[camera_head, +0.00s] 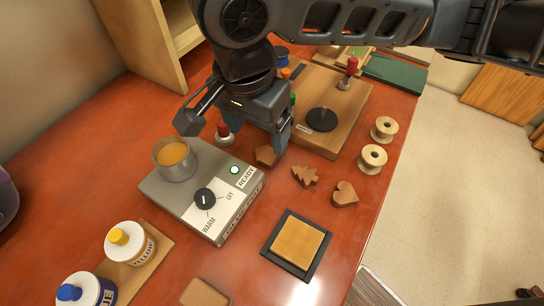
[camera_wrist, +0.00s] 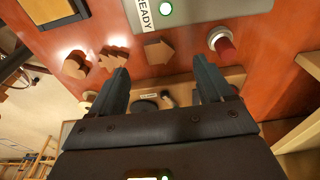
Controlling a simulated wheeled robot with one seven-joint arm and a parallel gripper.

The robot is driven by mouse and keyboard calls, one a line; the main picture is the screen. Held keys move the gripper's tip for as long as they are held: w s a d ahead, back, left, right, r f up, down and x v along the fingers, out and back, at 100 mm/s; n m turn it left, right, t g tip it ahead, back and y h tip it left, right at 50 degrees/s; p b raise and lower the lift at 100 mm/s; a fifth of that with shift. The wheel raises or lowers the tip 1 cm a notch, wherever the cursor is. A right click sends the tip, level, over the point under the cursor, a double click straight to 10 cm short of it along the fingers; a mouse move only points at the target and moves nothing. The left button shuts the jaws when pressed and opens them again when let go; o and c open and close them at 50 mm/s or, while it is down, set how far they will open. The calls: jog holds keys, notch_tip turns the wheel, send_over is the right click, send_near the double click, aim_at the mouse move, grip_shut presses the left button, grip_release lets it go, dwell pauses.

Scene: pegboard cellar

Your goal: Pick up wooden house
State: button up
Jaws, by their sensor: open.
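The wooden house (camera_head: 265,157) is a small brown block with a pointed end, lying on the red-brown table beside the grey warmer. My gripper partly covers its upper edge in the head view. In the wrist view the house (camera_wrist: 159,52) lies beyond the fingertips, roughly centred between them. My gripper (camera_head: 235,132) is open and empty, with its fingers spread above the table near the house. It also shows in the wrist view (camera_wrist: 162,70), with clear space between both fingers.
A wooden tree (camera_head: 305,176) and a wooden heart (camera_head: 344,194) lie right of the house. The warmer (camera_head: 160,190) with a pot (camera_head: 176,160) stands left. A red-topped stamp (camera_head: 224,134) is close by. A wooden board (camera_head: 345,110), two spools (camera_head: 373,158) and a dark-framed pad (camera_head: 272,263) surround them.

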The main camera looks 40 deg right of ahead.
aim_at(265, 154)
jog(key=f, duration=0.2)
jog(key=d+f+b, duration=0.1)
jog(key=f, duration=0.2)
jog(key=d+f, duration=0.1)
jog(key=f, duration=0.1)
jog(key=shift+w+f, duration=0.25)
jog(key=shift+w, duration=0.05)
jog(key=c, duration=1.1)
jog(key=shift+r, duration=0.1)
